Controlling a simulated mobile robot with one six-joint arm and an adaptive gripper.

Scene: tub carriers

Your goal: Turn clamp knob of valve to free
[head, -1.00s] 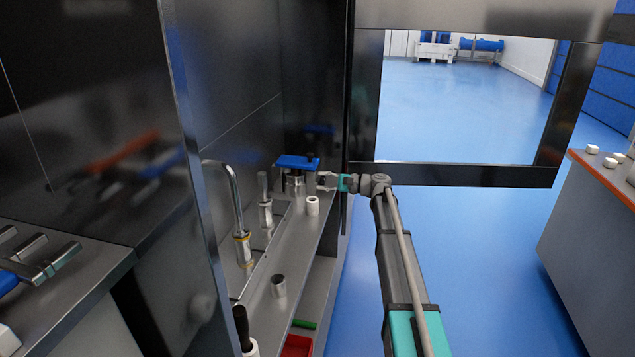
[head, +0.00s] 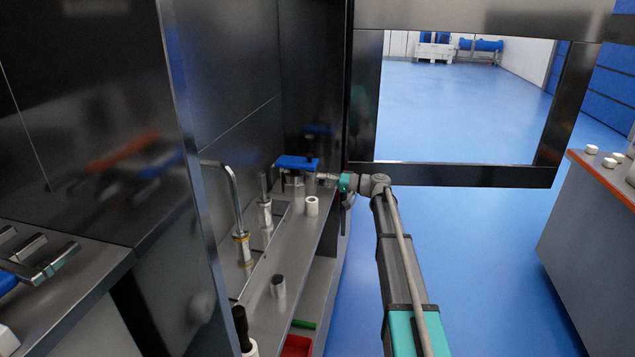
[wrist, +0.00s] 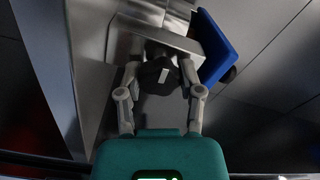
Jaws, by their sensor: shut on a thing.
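The valve has a grey metal body (wrist: 160,35) and a blue handle (wrist: 215,48). In the head view its blue handle (head: 298,162) shows at the far end of the steel shelf. The clamp knob (wrist: 158,76) is dark and round with a short white mark on its face. My gripper (wrist: 160,92) is shut on the knob, with one finger at each side. In the head view my gripper (head: 326,178) reaches the valve from the right, and the knob is too small and covered to make out.
A white cylinder (head: 312,206) stands close in front of the valve on the shelf (head: 290,260). Metal taps (head: 241,240) line the left side. A dark framed door (head: 455,175) hangs above and behind my arm. Open blue floor lies to the right.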

